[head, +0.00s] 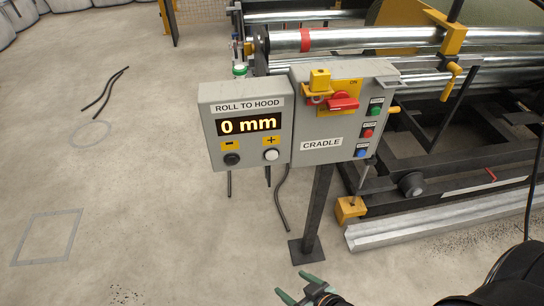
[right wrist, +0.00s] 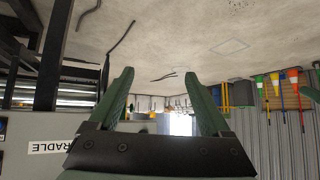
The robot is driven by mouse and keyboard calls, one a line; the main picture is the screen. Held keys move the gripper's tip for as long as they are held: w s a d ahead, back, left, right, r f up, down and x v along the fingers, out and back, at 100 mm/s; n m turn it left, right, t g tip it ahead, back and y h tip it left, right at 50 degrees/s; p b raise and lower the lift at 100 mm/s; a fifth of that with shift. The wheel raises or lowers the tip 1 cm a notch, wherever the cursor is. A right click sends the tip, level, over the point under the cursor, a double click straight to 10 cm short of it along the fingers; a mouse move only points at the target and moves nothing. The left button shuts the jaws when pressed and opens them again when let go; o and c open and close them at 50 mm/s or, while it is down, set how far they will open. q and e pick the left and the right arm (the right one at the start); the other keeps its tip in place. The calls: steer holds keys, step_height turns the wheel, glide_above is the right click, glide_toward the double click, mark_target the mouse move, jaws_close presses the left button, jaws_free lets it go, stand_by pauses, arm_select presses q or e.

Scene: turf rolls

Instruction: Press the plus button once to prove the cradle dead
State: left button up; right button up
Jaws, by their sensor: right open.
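The grey "ROLL TO HOOD" box (head: 244,129) stands on the left of the post-mounted panel. Its display (head: 248,124) reads "0 mm". The plus button (head: 271,155) is a pale round knob under a yellow plus label. The dark minus button (head: 232,159) is to its left. The "CRADLE" box (head: 338,158) beside it has a red rotary switch (head: 343,104) with a yellow padlock-like block (head: 319,80). My right gripper (head: 298,287) is open and empty, low in front of the post, apart from the buttons. Its green fingers show in the right wrist view (right wrist: 158,78). My left gripper is out of view.
Green (head: 375,110), red (head: 368,133) and blue (head: 361,152) buttons line the cradle box's right side. Steel rollers (head: 350,37) and dark framework lie behind and right. Concrete floor on the left is mostly clear, with black strips (head: 105,92).

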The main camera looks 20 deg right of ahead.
jaws_close()
stand_by(0.4)
stand_by(1.0)
